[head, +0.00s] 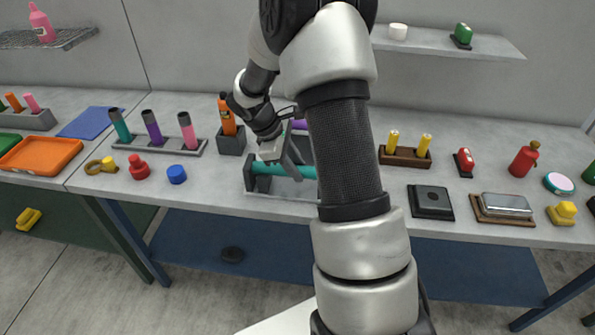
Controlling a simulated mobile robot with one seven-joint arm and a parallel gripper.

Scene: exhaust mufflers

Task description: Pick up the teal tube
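A teal tube (300,171) lies across a grey cradle (262,184) near the middle of the table, roughly level. Its right part is hidden behind my arm. A second teal tube (120,127) with a dark top stands tilted at the left end of a grey rack (160,148), beside a purple and a pink one. My gripper (280,158) is just above the left part of the lying teal tube. Its fingers are small and partly covered by my wrist, so I cannot tell whether they are open or touch the tube.
An orange bottle (227,117) stands in a dark holder close left of my gripper. A blue cylinder (176,174) and a red knob (139,167) stand at the front left. A brown rack with yellow tubes (404,155) is to the right.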

